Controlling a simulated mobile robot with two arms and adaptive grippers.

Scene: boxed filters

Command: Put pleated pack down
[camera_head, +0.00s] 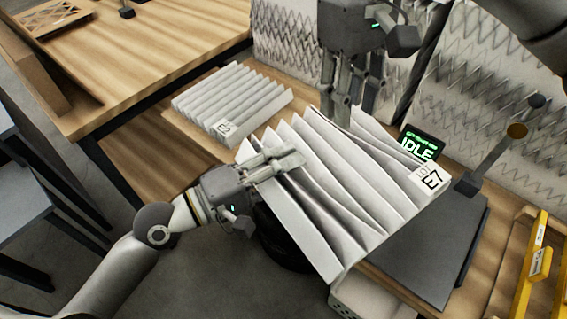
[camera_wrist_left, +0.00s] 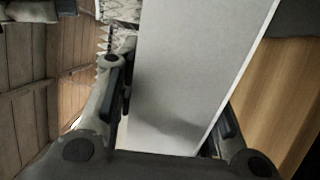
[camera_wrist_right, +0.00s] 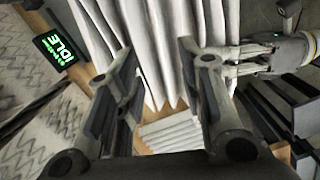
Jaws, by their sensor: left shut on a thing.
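The large white pleated pack labelled E7 (camera_head: 350,190) is held tilted above the bench, its pleats facing up. My left gripper (camera_head: 285,160) is shut on its left side wall. In the left wrist view the pack's flat white wall (camera_wrist_left: 195,70) fills the space between the fingers. My right gripper (camera_head: 342,105) is at the pack's far edge, pointing down. In the right wrist view its fingers (camera_wrist_right: 160,85) are spread apart, with pleats visible beyond and between them. Whether they touch the pack is hidden.
A second pleated pack (camera_head: 230,100) lies flat on the wooden bench behind. A dark flat plate (camera_head: 425,250) lies below right, near a screen reading IDLE (camera_head: 420,145). Yellow racks (camera_head: 530,265) stand at the far right. Another wooden table (camera_head: 130,60) is at the upper left.

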